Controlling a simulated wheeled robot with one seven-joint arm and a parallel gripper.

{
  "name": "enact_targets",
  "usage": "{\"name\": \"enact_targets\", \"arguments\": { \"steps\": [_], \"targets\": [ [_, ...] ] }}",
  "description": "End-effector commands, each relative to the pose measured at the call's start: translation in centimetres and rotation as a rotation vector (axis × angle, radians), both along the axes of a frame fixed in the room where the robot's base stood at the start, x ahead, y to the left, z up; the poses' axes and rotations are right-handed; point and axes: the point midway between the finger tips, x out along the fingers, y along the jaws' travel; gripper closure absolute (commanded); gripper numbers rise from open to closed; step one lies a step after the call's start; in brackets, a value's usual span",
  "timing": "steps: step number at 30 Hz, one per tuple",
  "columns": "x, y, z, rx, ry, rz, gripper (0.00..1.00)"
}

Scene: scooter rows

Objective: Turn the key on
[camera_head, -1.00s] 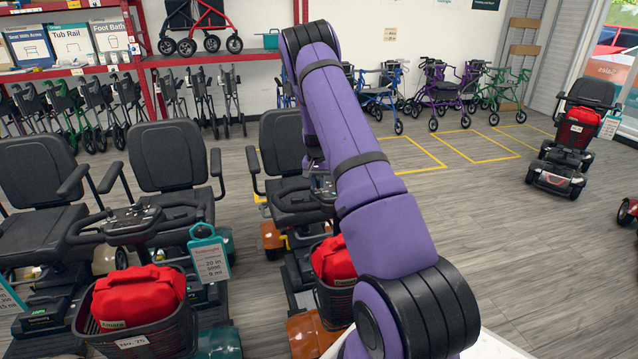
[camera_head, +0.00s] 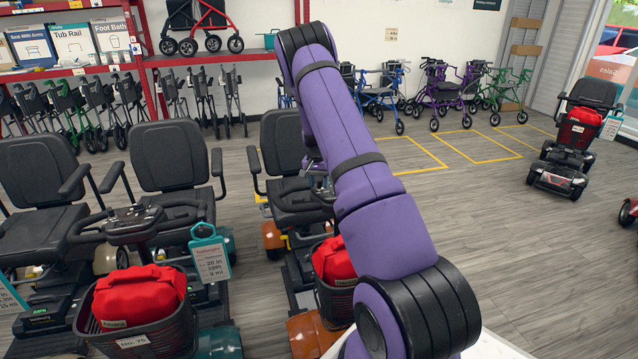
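No key can be made out in this view. The scooter in front of my arm has a black seat (camera_head: 283,140), an orange-brown front fender (camera_head: 305,335) and a basket (camera_head: 335,303) with a red bag (camera_head: 332,261). Its tiller and control panel are mostly hidden behind my purple arm. The end of my arm, with my gripper (camera_head: 315,163), reaches down over that tiller. Only a small part of it shows, so I cannot tell whether its fingers are open or touching anything.
Another scooter, with a teal tag (camera_head: 209,252) and a basket (camera_head: 140,338) holding a red bag (camera_head: 137,295), stands close on the left. Rollators (camera_head: 445,92) line the back wall. A red scooter (camera_head: 567,150) stands at the right. The floor (camera_head: 480,230) between is clear.

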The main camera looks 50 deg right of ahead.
Motion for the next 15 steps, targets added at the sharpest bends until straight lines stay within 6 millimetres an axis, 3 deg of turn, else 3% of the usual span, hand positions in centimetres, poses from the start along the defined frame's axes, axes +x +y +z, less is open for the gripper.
{"name": "enact_targets", "arguments": {
  "steps": [8, 15],
  "targets": [
    [0.0, 0.0, 0.3, 0.000, 0.000, 0.001, 0.57],
    [0.3, 0.1, 3.8, -0.002, -0.002, 0.001, 0.57]
  ]
}}
